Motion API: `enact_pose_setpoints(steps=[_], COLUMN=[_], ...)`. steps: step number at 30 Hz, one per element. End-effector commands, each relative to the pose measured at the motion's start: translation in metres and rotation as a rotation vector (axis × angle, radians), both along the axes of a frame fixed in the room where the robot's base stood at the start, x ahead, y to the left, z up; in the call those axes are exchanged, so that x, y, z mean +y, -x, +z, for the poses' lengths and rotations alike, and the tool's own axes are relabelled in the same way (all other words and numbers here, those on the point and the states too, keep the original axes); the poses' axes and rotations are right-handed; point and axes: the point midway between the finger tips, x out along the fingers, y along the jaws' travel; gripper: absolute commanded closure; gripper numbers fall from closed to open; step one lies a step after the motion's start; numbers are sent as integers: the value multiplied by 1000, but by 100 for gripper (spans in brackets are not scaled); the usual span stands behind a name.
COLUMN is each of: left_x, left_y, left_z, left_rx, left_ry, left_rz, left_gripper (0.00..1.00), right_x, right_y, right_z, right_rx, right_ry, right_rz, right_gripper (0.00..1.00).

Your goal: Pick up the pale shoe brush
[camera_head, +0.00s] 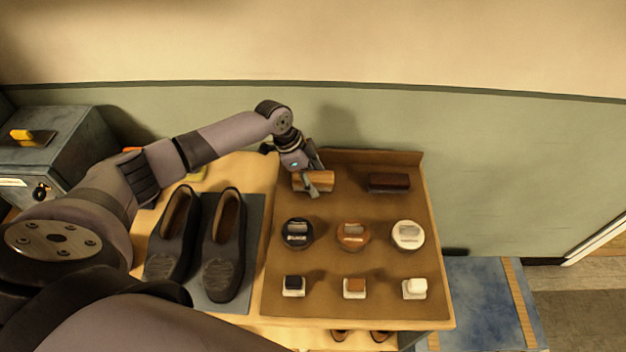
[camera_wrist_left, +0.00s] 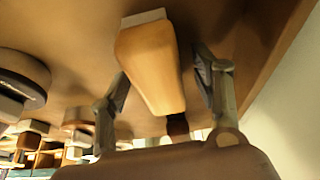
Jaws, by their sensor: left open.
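The pale shoe brush (camera_head: 320,180) is a light wooden block at the back left of the brown tray (camera_head: 330,268). My left gripper (camera_head: 319,181) is over it in the head view and partly hides it. In the left wrist view the pale brush (camera_wrist_left: 152,62) lies between the two spread fingers of my left gripper (camera_wrist_left: 165,92). The fingers are open, one on each side of the brush, and a gap shows at the right finger. Whether the left finger touches it I cannot tell. My right gripper is not in view.
A dark brush (camera_head: 389,183) lies right of the pale one. In front are round polish tins (camera_head: 352,235) and small square-based items (camera_head: 355,287). Black shoes (camera_head: 223,245) stand on a grey mat to the left. A wall (camera_head: 480,170) rises behind the table.

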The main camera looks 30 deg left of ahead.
Motion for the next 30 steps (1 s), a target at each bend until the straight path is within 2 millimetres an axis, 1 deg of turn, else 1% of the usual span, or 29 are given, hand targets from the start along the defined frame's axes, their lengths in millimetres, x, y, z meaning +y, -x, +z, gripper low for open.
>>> enact_pose_setpoints(steps=[8, 30], left_x=[0, 0], left_y=[0, 0], left_z=[-1, -1], left_rx=[0, 0], left_ry=[0, 0], left_rz=[0, 0], left_gripper=[42, 92], right_x=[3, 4], right_y=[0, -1], right_z=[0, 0], right_rx=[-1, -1], right_ry=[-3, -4], right_rz=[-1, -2], right_gripper=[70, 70])
